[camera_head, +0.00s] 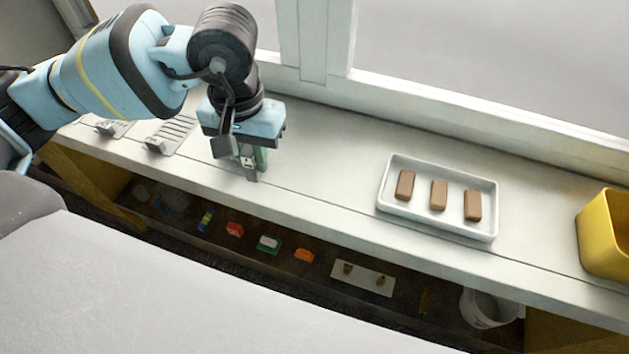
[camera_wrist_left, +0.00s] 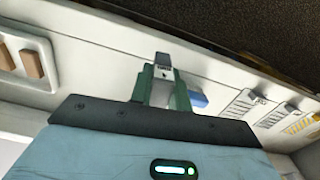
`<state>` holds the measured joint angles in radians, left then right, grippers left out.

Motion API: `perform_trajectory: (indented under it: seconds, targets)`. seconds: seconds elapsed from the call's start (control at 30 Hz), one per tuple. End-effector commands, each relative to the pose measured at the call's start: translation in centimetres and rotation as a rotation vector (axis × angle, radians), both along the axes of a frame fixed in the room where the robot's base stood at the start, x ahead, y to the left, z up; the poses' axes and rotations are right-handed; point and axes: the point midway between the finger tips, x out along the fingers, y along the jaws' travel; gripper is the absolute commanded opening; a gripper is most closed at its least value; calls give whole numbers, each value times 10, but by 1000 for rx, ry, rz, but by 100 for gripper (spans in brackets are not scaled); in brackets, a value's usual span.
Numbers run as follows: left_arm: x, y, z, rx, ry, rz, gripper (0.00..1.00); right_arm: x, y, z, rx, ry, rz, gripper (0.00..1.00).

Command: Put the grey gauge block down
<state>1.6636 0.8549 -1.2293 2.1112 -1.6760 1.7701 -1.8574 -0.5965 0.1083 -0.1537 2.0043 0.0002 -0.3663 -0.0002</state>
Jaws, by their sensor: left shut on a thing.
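My left gripper (camera_head: 254,163) points down over the pale worktop (camera_head: 320,170), left of the white tray. Its green fingers are shut on the grey gauge block (camera_head: 250,172). In the left wrist view the block (camera_wrist_left: 162,70) shows between the two green fingers, its dark-marked end sticking out past them. The block's lower end is at or just above the worktop; I cannot tell whether it touches. The fingers partly hide the block. My right gripper is in neither view.
A white tray (camera_head: 440,225) with three brown bars stands to the right, a yellow bin (camera_head: 605,235) beyond it. Slotted plates (camera_head: 176,132) lie to the left. A blue piece (camera_wrist_left: 198,99) shows beside the fingers. Small items lie on the shelf below the front edge.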

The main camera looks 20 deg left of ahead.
Motion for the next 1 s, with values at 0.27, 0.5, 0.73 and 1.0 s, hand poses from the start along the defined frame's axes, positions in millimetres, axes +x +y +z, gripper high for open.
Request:
perform_trajectory:
  seconds: [0.27, 0.5, 0.73, 1.0]
  targets:
    - [-17, -12, -7, 7, 5, 390, 0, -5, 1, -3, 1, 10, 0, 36]
    - [-33, -22, -12, 14, 5, 790, 0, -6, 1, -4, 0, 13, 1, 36]
    - [-49, -30, -16, 20, 2, 1173, 0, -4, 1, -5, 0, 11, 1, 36]
    - [-67, -39, -21, 19, -4, 1624, 0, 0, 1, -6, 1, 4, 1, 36]
